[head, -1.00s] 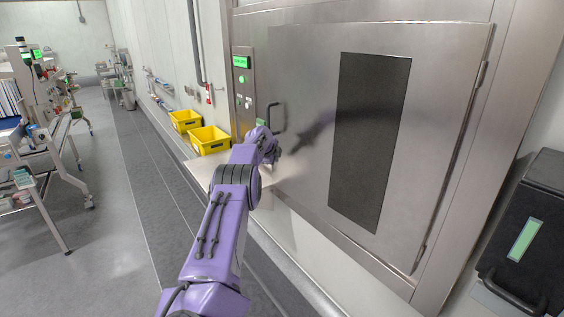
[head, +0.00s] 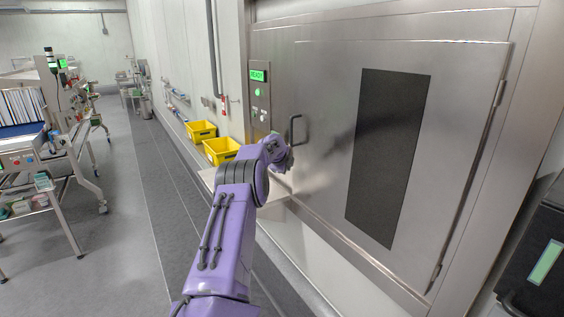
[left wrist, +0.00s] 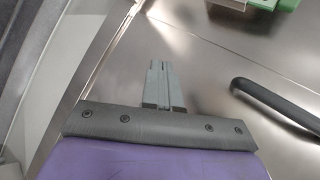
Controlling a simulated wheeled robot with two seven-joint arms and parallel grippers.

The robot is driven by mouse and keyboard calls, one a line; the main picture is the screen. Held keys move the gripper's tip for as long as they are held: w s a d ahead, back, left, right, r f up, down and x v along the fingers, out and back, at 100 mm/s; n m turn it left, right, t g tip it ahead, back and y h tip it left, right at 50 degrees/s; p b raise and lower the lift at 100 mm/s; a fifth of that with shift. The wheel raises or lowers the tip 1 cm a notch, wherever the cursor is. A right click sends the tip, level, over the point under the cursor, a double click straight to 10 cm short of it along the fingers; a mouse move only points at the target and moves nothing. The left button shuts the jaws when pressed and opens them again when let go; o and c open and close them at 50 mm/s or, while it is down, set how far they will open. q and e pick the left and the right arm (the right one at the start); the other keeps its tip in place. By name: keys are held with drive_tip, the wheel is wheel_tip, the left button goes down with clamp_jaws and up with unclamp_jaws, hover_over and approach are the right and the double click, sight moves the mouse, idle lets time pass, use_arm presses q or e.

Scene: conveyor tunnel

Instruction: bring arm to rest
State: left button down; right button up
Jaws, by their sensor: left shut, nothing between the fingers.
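My left arm, purple with dark joints, reaches forward in the head view. My left gripper (head: 287,162) is at its far end, in front of the steel door and just below the door handle (head: 296,129). In the left wrist view the grey fingers (left wrist: 160,66) are together and empty. The dark handle (left wrist: 275,104) shows there to the right of the fingers, apart from them. The steel door (head: 320,180) with its dark window (head: 390,155) appears shut. My right gripper is in no view.
A control panel (head: 260,98) with a green READY display is left of the door. Two yellow bins (head: 201,131) (head: 221,150) stand along the wall. A black case (head: 535,255) is at the right. A cart (head: 42,180) stands left; grey floor between is open.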

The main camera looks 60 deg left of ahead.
use_arm(q)
drive_tip(key=p+v, duration=0.2)
drive_tip(key=v, duration=0.6)
drive_tip(key=shift+p, duration=0.3)
drive_tip(key=shift+w, duration=0.1)
